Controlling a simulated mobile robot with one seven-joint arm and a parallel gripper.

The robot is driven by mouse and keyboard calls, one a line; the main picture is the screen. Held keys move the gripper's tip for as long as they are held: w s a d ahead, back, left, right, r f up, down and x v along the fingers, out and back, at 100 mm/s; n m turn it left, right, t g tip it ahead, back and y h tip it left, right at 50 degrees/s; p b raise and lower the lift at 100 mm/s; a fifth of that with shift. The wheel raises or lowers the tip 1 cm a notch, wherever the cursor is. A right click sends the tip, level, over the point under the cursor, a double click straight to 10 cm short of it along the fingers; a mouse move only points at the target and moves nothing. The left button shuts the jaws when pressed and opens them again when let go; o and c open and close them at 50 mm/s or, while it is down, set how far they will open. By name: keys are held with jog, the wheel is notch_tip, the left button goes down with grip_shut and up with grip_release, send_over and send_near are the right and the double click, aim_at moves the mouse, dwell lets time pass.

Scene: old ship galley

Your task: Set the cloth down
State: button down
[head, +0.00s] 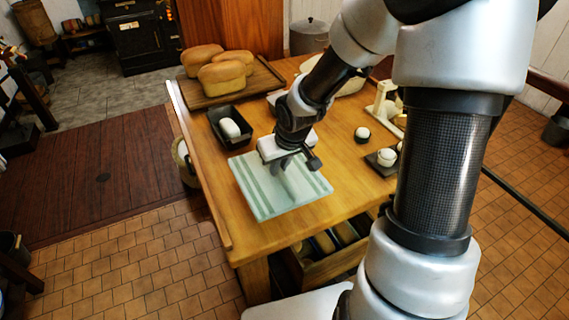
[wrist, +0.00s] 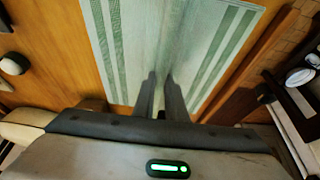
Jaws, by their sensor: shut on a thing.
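The cloth (head: 262,197) is pale with green stripes and lies spread on the wooden table (head: 240,235), near its left front part. My gripper (head: 284,168) points down over the cloth's far middle part. In the wrist view, the two fingers (wrist: 161,76) are close together, and the cloth (wrist: 135,35) runs up to them with a faint ridge along its middle. The gripper is shut on the cloth. The exact pinch is hard to see, as is how far the held part is lifted. Most of the cloth looks flat on the tabletop.
A black tin (head: 229,111) with a white lump stands behind the cloth. Bread loaves (head: 222,74) lie on a board at the back left. A small dark dish (head: 382,160) with white round things and a dark cup (head: 362,136) stand to the right.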

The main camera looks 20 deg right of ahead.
aim_at(279, 181)
jog(key=shift+f+b, duration=1.05)
jog(key=shift+f, duration=2.05)
jog(key=shift+f, duration=0.15)
jog(key=c, duration=1.8)
grip_release()
jog(key=shift+r, duration=0.4)
jog(key=p+v, duration=0.6)
jog(key=v, duration=0.5)
jog(key=shift+s+d+r, duration=0.15)
jog(key=shift+s+r, duration=0.1)
